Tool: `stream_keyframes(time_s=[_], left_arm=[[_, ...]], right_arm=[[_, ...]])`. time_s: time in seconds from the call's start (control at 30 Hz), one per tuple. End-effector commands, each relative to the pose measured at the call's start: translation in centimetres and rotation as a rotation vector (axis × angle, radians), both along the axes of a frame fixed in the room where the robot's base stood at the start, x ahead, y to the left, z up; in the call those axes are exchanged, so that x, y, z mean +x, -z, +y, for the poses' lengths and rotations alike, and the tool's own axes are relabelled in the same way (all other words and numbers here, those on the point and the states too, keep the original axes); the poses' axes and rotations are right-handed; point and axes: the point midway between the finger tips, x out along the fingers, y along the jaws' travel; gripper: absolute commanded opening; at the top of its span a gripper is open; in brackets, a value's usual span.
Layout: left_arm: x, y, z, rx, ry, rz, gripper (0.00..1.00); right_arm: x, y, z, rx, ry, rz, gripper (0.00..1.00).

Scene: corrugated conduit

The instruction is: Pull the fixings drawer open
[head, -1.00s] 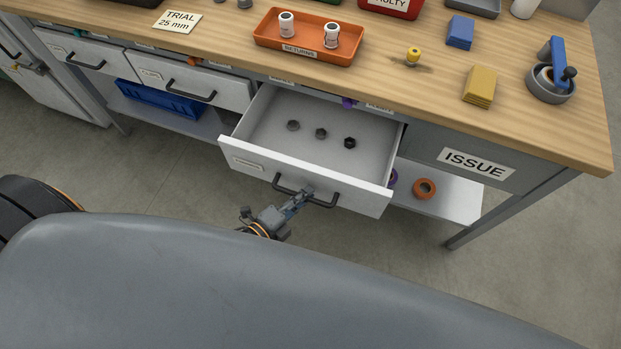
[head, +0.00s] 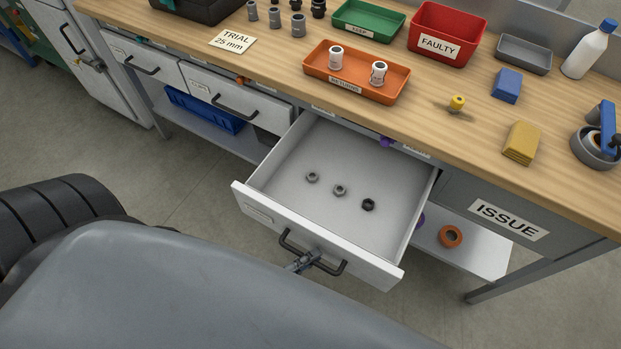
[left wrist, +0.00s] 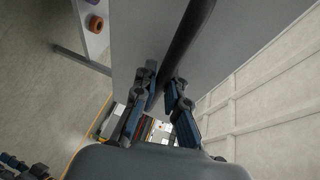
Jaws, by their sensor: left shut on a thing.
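The fixings drawer (head: 300,150) is a pale grey drawer under the workbench, and it stands well open in the head view. Several hex nuts lie on its floor, among them a grey nut (head: 312,177) and a darker one (head: 368,204). Its front carries a dark bar handle (head: 338,268). My left gripper (head: 306,261) is shut on the handle near its middle; my grey body hides most of the arm. In the left wrist view the two fingers (left wrist: 163,82) close around the dark handle bar (left wrist: 187,42).
Two shut drawers (head: 237,99) sit to the left. A blue crate (head: 205,110) and an orange ring (head: 450,236) are on the lower shelf. The bench top holds an orange tray (head: 357,85) and a red FAULTY bin (head: 447,32). Bare floor lies left of the drawer.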

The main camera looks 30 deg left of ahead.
Motion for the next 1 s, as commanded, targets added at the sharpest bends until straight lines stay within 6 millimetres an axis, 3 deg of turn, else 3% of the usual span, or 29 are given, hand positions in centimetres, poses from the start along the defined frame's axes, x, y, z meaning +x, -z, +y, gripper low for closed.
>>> stream_keyframes(time_s=[0.03, 0.07, 0.17, 0.57, 1.0], left_arm=[[0.0, 0.0, 0.1, 0.001, -0.002, 0.001, 0.0], [0.0, 0.0, 0.1, 0.001, -0.001, 0.001, 0.18], [0.0, 0.0, 0.1, 0.001, -0.001, 0.001, 0.36], [-0.8, -0.1, 0.4, 0.001, -0.001, 0.003, 0.36], [-8.4, -1.7, 3.9, 0.001, 0.0, 0.004, 0.36]], right_arm=[[0.2, 0.0, 0.0, 0.0, 0.0, -0.002, 0.4], [0.2, 0.0, 0.0, 0.0, 0.0, -0.003, 0.4], [0.4, 0.0, 0.0, 0.0, 0.0, -0.006, 0.4], [0.8, 0.0, 0.1, 0.001, -0.002, -0.012, 0.4], [0.6, 0.0, 0.2, 0.003, 0.0, -0.01, 0.4]])
